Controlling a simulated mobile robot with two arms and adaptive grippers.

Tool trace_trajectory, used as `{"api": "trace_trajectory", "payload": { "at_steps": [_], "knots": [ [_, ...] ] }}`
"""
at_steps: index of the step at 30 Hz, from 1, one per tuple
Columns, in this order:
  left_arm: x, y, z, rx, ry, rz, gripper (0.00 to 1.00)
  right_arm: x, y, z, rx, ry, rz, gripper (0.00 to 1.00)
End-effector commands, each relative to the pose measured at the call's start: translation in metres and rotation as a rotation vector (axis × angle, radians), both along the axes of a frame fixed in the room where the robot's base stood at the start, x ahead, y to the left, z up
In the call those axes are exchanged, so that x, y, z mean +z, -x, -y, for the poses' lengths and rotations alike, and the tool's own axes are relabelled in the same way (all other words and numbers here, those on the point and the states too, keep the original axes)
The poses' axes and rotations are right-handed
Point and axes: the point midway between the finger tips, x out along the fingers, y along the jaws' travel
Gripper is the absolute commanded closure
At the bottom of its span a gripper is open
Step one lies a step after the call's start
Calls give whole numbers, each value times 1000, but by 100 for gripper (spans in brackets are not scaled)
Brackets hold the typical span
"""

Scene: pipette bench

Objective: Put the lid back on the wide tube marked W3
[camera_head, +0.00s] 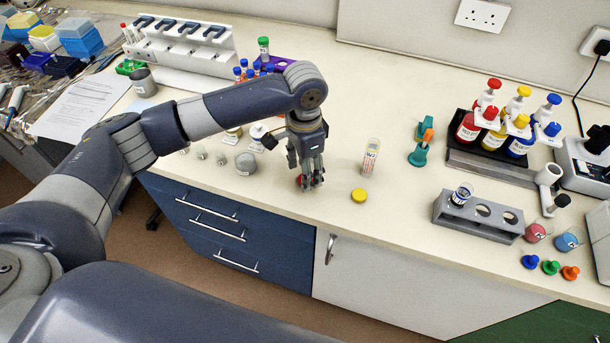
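A wide clear tube (371,160) stands upright on the bench, right of my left gripper. Its label seems to read W3, and its top shows no lid. A yellow lid (359,195) lies on the bench just in front of the tube. My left gripper (311,186) points down close to the bench top, left of the tube and the yellow lid. A small red thing (299,180), perhaps another lid, shows at its fingertips and is partly hidden. I cannot tell whether the fingers hold it. My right gripper is not in view.
A teal stand with an orange top (421,148) is right of the tube. Farther right are a grey rack (478,218) and red, yellow and blue bottles (492,125). Small jars (245,163) stand left of my gripper. The bench's front edge is close.

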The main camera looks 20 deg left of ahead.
Motion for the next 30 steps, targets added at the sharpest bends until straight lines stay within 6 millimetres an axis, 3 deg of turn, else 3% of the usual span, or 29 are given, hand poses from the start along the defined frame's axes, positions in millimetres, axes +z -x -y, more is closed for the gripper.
{"api": "trace_trajectory", "payload": {
  "at_steps": [5,15,24,30],
  "knots": [
    [-16,0,1,-1,1,1,48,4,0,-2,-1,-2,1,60],
    [-18,0,1,-1,1,1,48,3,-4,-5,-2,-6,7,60],
    [-17,0,1,-1,1,1,79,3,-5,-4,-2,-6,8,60],
    [-17,0,1,-1,1,2,80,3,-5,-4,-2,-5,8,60]
  ]
}}
